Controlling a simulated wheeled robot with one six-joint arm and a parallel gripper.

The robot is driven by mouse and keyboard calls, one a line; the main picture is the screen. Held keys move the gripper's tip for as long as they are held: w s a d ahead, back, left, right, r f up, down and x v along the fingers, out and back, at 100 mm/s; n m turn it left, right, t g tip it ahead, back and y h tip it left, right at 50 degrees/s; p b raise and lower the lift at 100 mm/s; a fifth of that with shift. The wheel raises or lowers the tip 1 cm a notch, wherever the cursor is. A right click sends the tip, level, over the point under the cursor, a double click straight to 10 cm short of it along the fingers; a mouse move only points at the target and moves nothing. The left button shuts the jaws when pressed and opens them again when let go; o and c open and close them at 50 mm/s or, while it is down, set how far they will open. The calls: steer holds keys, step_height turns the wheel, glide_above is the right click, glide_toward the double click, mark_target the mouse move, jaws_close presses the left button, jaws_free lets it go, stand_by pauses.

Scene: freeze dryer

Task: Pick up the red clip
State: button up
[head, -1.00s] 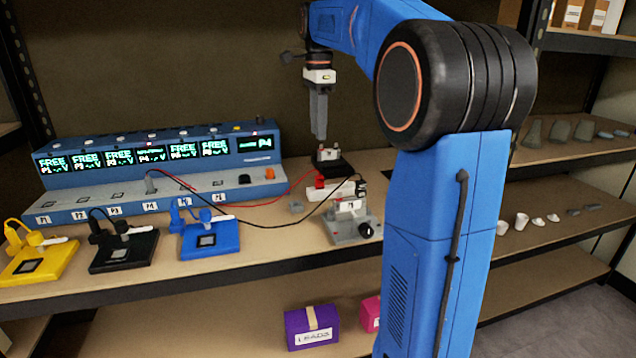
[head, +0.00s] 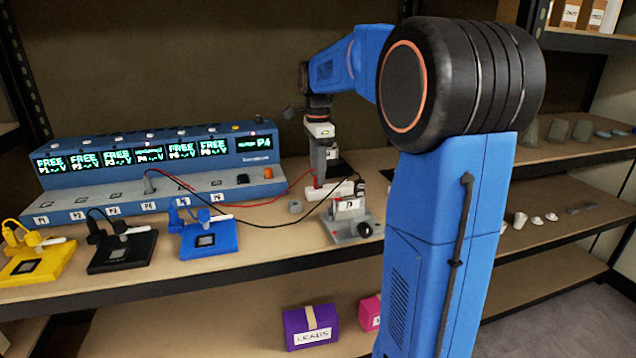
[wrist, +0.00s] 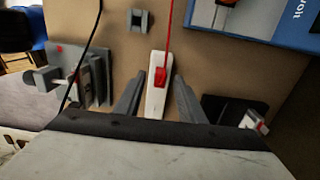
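The red clip (wrist: 161,77) sits on a white bar (wrist: 156,99), with a red lead running from it toward the top of the wrist view. My gripper (wrist: 158,84) is open, with one finger on each side of the bar and clip. Small gaps show between the fingers and the bar. In the head view my gripper (head: 319,178) points straight down at the left end of the white bar (head: 342,190), and mostly hides the clip there.
The blue multi-channel station (head: 150,181) stands further left, with blue (head: 208,240), black (head: 124,250) and yellow (head: 36,262) fixtures in front.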

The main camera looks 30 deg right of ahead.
steer(key=shift+f, duration=1)
jaws_close()
step_height(320, 180, up, 10)
steer(key=shift+r, duration=0.1)
steer(key=shift+r, duration=1.1)
